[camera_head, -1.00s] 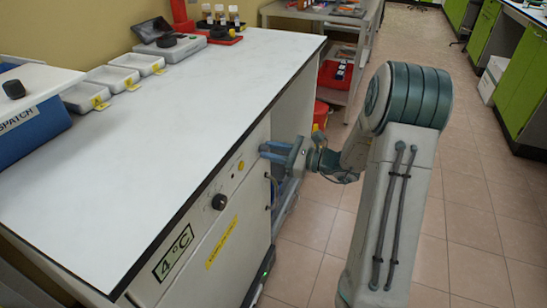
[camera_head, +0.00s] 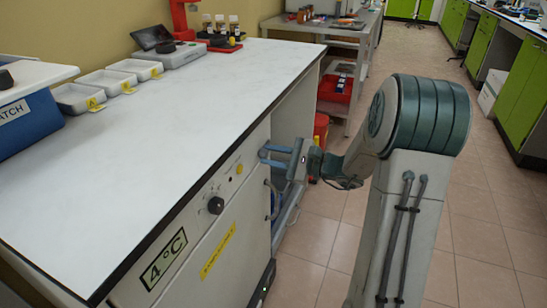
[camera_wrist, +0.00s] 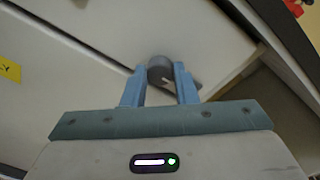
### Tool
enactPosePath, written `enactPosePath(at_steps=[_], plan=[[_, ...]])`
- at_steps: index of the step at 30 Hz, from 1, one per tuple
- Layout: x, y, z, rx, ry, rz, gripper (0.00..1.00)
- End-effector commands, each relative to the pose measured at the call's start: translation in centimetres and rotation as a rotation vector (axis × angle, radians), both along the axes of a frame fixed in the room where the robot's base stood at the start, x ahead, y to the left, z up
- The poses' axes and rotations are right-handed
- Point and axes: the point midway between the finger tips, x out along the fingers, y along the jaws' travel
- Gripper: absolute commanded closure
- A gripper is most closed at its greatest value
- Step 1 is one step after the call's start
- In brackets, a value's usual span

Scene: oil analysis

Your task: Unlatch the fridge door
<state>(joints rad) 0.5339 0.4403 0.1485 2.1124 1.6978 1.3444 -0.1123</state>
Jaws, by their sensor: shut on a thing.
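The white fridge door (camera_head: 210,265) is under the counter, with a "4°C" label, a yellow strip and a curved handle (camera_head: 274,198) near its right edge. A grey round knob (camera_wrist: 160,69), seemingly the latch, sits between my blue fingers in the wrist view (camera_wrist: 159,84). My gripper (camera_head: 268,155) is shut on this knob at the upper right of the fridge front in the head view. The knob itself is hidden there by the fingers. I cannot tell whether the latch is turned. The door looks flush with the front.
A black dial (camera_head: 216,205) and a yellow button (camera_head: 239,168) are on the panel above the door. The white countertop (camera_head: 170,135) overhangs the front, close above my gripper. A grey shelf table (camera_head: 335,28) stands behind. The tiled floor (camera_head: 310,260) is clear.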

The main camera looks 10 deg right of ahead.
Motion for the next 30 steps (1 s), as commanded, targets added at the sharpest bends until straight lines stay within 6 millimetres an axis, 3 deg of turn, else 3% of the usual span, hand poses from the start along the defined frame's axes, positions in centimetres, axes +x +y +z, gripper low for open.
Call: enactPosePath(at_steps=[7,8,10,22,30], plan=[[-0.1,0.0,-0.2,-0.002,0.004,0.002,0.97],[-0.1,0.0,-0.2,-0.002,0.004,0.002,0.71],[-0.1,0.0,-0.2,-0.002,0.004,0.002,0.52],[-0.5,-0.7,0.1,0.0,0.002,-0.001,0.52],[-3.6,-5.0,0.5,-0.001,0.003,-0.005,0.52]])
